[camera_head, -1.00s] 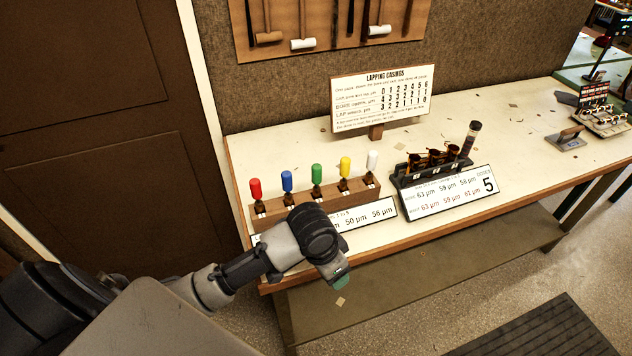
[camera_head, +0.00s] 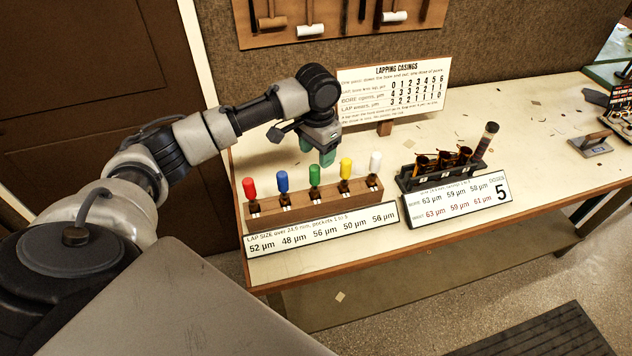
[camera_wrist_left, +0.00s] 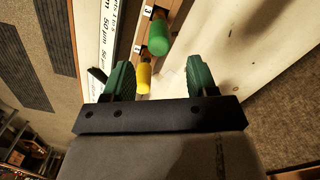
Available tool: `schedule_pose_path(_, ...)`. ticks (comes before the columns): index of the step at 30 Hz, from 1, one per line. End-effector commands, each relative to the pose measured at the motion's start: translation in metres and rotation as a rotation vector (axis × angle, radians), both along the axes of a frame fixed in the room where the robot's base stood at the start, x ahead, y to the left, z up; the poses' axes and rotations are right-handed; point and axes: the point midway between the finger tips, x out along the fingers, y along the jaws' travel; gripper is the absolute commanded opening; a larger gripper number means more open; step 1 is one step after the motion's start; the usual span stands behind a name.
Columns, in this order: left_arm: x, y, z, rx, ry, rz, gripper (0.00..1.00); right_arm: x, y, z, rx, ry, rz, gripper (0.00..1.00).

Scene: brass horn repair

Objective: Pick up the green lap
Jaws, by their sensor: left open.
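The green lap (camera_head: 315,176) stands upright in a wooden rack (camera_head: 320,207), between the blue lap (camera_head: 283,183) and the yellow lap (camera_head: 345,169). In the left wrist view the green lap (camera_wrist_left: 158,36) shows beyond the fingertips, with the yellow lap (camera_wrist_left: 143,76) nearer, between the fingers. My left gripper (camera_head: 318,157) is open and empty, pointing down above and a little behind the green lap; its green fingers also show in the wrist view (camera_wrist_left: 158,78). My right gripper is not in view.
A red lap (camera_head: 249,188) and a white lap (camera_head: 375,162) stand at the rack's ends. A size label (camera_head: 322,230) lies in front. A dark holder (camera_head: 445,168) with brown pieces is to the right. A LAPPING CASINGS sign (camera_head: 395,85) stands behind.

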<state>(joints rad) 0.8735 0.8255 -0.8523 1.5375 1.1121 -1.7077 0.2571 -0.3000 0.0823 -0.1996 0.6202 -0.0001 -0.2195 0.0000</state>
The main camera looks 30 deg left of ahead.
Motion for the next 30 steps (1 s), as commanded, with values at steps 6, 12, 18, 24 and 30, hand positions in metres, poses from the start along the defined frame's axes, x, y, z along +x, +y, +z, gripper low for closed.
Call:
schedule_pose_path(6, -0.001, 0.0, -0.02, 0.0, 0.0, -0.002, 0.58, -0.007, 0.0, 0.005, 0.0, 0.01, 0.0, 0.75)
schedule_pose_path(12, -0.009, 0.001, -0.042, 0.002, 0.004, -0.001, 0.58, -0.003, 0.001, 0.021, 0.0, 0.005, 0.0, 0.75)
schedule_pose_path(18, -0.01, 0.001, -0.069, 0.001, 0.0, -0.002, 0.58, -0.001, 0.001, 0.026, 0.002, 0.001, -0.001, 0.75)
schedule_pose_path(24, -0.009, 0.001, -0.073, 0.001, -0.002, -0.003, 0.58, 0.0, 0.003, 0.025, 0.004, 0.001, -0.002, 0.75)
schedule_pose_path(30, -0.009, 0.001, -0.073, 0.001, -0.002, -0.003, 0.38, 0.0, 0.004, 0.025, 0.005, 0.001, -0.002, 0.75)
